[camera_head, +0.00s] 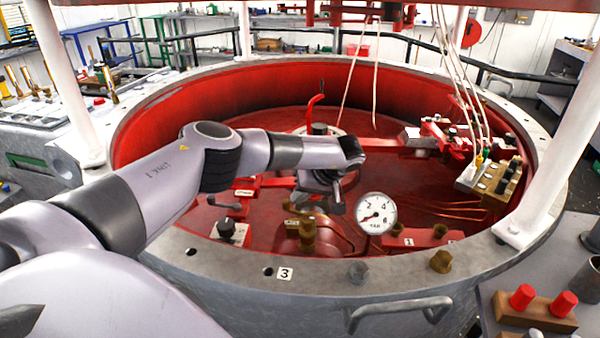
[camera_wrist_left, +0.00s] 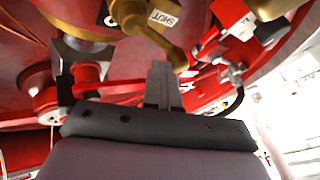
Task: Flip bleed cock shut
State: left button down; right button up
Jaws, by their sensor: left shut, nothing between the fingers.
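In the left wrist view a brass lever (camera_wrist_left: 152,32), which looks like the bleed cock's handle, runs from the upper middle down to a rounded end. A white tag reading SHUT (camera_wrist_left: 163,18) is beside it. My left gripper (camera_wrist_left: 162,66) is shut and empty, its tips just below and close to the lever's end; I cannot tell if they touch. In the head view my left gripper (camera_head: 336,207) reaches down into the red tank, above and right of a brass fitting (camera_head: 307,232). That fitting may be the cock; its lever is not clear there. My right gripper is not in view.
A pressure gauge (camera_head: 376,213) stands just right of the left gripper. The tank's grey rim (camera_head: 225,270) surrounds the work area, with a handle (camera_head: 400,308) outside. A valve block (camera_head: 490,175) with hanging cords is at the right. White posts (camera_head: 553,150) stand on the rim.

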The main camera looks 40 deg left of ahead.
pick_arm(q)
notch_tip(320, 180, up, 20)
dwell(0.3)
dwell(0.6)
